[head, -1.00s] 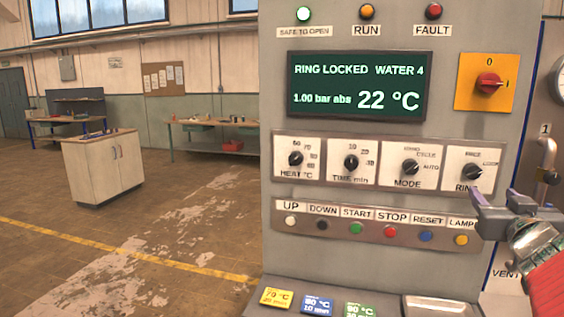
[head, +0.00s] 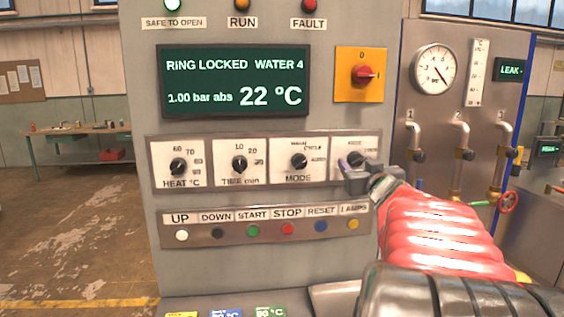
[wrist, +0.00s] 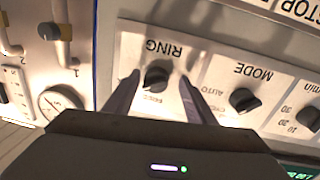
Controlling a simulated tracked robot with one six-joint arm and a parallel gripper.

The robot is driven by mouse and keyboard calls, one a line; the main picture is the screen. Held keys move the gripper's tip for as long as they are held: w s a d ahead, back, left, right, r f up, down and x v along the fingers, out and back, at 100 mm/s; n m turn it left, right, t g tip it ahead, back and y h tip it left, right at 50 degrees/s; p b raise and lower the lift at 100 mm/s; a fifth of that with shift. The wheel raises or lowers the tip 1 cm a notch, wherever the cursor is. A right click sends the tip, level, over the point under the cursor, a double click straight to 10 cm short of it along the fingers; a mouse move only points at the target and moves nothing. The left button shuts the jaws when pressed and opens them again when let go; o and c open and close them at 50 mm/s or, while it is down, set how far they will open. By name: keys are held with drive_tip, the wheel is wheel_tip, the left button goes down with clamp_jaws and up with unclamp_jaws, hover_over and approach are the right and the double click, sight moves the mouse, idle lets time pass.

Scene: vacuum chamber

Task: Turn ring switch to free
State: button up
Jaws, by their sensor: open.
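The ring switch (wrist: 157,77) is a black knob on a white plate marked RING, seen upside down in the wrist view. My gripper (wrist: 155,85) is open, with one finger on each side of the knob; I cannot tell whether they touch it. In the head view my gripper (head: 355,168) covers the ring knob and most of its plate (head: 340,147). The display (head: 235,82) reads RING LOCKED, WATER 4, 1.00 bar abs, 22 °C. The green SAFE TO OPEN lamp (head: 173,5) is lit.
The MODE knob (head: 299,161) is beside the ring switch. A row of push buttons (head: 253,231) lies just below. A red main switch (head: 364,75) is above. Valve pipes (head: 455,153) and a gauge (head: 434,69) stand to the right.

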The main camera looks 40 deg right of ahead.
drive_tip(key=shift+w+d, duration=0.15)
drive_tip(key=shift+s, duration=0.2)
drive_tip(key=shift+c, duration=0.6)
drive_tip(key=c, duration=0.9)
